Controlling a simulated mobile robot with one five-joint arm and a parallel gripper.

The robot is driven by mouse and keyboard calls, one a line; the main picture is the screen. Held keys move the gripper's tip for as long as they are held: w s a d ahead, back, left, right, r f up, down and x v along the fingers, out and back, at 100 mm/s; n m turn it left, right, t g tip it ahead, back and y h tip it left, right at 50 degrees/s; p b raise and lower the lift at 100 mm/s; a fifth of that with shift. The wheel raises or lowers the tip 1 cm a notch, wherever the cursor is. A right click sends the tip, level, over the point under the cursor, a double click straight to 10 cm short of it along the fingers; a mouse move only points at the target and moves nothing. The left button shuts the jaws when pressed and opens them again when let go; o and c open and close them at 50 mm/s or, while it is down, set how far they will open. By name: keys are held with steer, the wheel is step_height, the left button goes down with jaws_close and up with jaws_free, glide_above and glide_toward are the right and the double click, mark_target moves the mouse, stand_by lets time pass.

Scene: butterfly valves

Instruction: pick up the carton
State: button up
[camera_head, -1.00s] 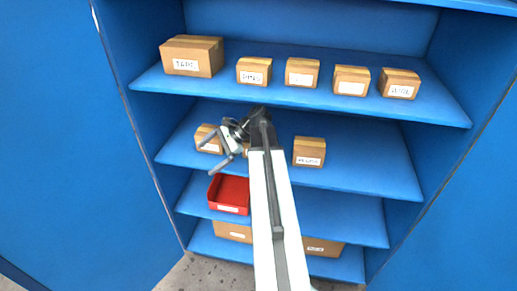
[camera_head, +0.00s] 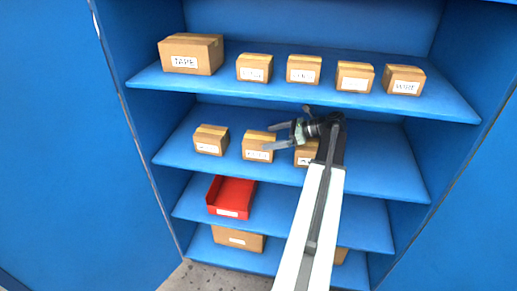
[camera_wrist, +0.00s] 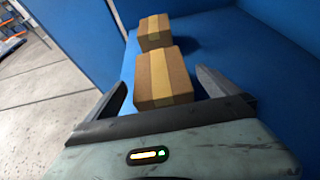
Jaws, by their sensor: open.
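Three brown cartons stand in a row on the second shelf: a left carton (camera_head: 211,140), a middle carton (camera_head: 257,146) and a right carton (camera_head: 304,157). My gripper (camera_head: 267,137) points left and is open, just right of the middle carton, with one finger overlapping it in the head view. My arm partly hides the right carton. In the wrist view, the middle carton (camera_wrist: 162,80) sits between and slightly beyond the open fingers, with no clear contact. The left carton (camera_wrist: 154,32) stands behind it.
The top shelf (camera_head: 300,92) holds several cartons, including one marked TAPE (camera_head: 190,53). A red bin (camera_head: 231,196) stands on the third shelf, and a wide box (camera_head: 238,239) lies below. Blue cabinet walls and a door (camera_head: 60,150) flank the shelves. The second shelf's right part is clear.

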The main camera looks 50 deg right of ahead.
mark_target(262, 138)
steer(key=b+x, duration=0.1)
steer(key=x, duration=0.3)
steer(key=shift+w+a+f, duration=0.1)
steer(key=shift+w, duration=0.1)
steer(key=c, duration=2)
